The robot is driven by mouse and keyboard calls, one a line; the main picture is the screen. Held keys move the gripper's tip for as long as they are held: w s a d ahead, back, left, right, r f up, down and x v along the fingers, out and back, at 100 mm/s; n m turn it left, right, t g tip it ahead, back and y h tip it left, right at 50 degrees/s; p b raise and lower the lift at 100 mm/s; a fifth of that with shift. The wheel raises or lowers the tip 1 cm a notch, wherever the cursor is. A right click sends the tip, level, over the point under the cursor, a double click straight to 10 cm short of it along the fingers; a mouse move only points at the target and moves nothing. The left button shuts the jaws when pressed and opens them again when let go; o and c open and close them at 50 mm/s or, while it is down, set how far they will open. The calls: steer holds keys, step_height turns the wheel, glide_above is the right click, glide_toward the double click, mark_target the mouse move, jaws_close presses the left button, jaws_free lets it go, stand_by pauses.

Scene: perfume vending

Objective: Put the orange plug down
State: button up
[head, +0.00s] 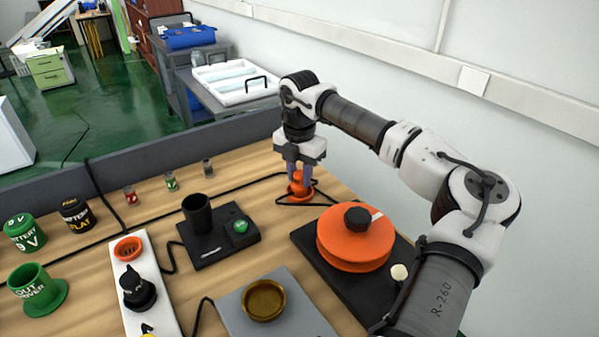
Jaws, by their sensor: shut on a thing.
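The orange plug (297,189) is at the back right of the wooden table, just behind the large orange disc. My gripper (300,178) points down over it and is shut on its upper part. A thin black outline, perhaps a cable, lies around the plug's base. I cannot tell whether the plug touches the table.
A large orange disc (343,246) with a black knob sits on a black base in front of my gripper. A black device with a cup (198,213) stands to the left. A white strip (160,309) has an orange socket (128,248). Small bottles (171,182) stand farther left.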

mark_target(300, 173)
steer(key=shift+f, duration=0.15)
steer(key=o, duration=1)
step_height(300, 173, up, 12)
steer(key=shift+r+b, duration=0.2)
steer(key=shift+b, duration=0.5)
